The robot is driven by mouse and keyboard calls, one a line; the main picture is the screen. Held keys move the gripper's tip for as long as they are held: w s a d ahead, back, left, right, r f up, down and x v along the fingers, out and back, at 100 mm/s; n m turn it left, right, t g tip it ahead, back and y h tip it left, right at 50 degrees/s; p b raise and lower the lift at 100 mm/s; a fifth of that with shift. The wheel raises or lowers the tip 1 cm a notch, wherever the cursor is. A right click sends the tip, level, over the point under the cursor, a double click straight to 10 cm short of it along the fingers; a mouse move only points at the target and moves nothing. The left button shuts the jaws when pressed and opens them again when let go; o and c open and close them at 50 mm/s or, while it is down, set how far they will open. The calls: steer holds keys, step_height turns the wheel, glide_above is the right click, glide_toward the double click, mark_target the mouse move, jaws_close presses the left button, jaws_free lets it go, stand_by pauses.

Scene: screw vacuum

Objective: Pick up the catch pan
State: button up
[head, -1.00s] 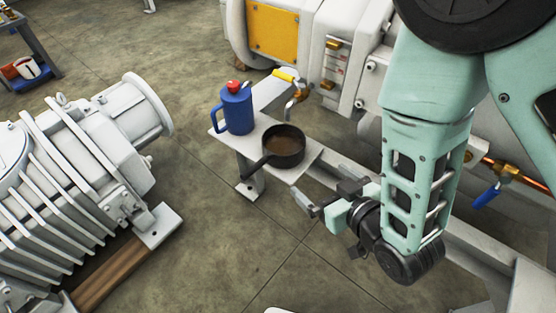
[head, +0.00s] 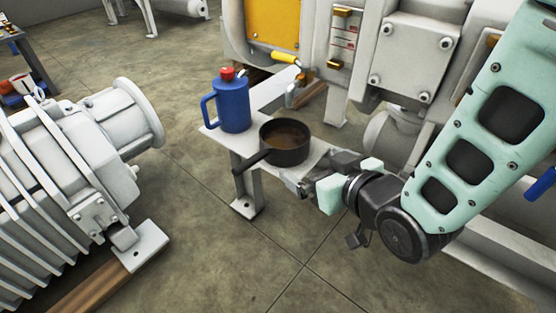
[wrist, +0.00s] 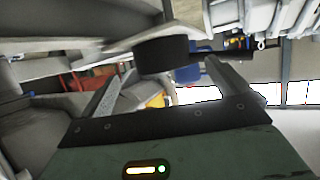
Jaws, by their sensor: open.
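The catch pan (head: 286,152) is a dark round pan with brown contents. It sits on a pale ledge (head: 237,148), its handle (head: 250,160) pointing to the lower left in the head view. My gripper (head: 317,170) is open and empty, just right of the pan at about its height. In the wrist view the pan's dark side (wrist: 163,56) shows beyond and between the spread fingertips (wrist: 166,73), with its handle running right. The pan appears to be still outside the jaws; the exact gap cannot be told.
A blue jug (head: 233,106) with a red lid stands left of the pan on the ledge. A tap with a yellow handle (head: 284,57) is behind the pan. A white ribbed machine (head: 70,190) fills the left. Floor between is clear.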

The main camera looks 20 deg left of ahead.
mark_target(297, 154)
steer(key=shift+b+x, duration=0.4)
steer(key=shift+x, duration=1.15)
steer(key=b+x, duration=0.2)
steer(key=x, duration=0.3)
steer(key=shift+w+a+f, duration=0.15)
steer(key=shift+w+a, duration=0.1)
steer(key=c, duration=0.8)
steer(key=shift+r, duration=0.2)
steer(key=shift+r+p, duration=1.35)
steer(key=shift+r, duration=0.35)
steer(key=s+d+p, duration=0.2)
steer(key=s+d, duration=0.3)
steer(key=shift+s+d, duration=0.3)
steer(key=shift+s, duration=0.05)
steer(key=s+d+p, duration=0.1)
steer(key=p, duration=0.3)
steer(key=shift+s+d+r+p, duration=0.15)
steer(key=shift+s+d+p, duration=0.25)
steer(key=shift+c, duration=0.2)
steer(key=shift+s+p, duration=0.1)
steer(key=shift+p, duration=0.85)
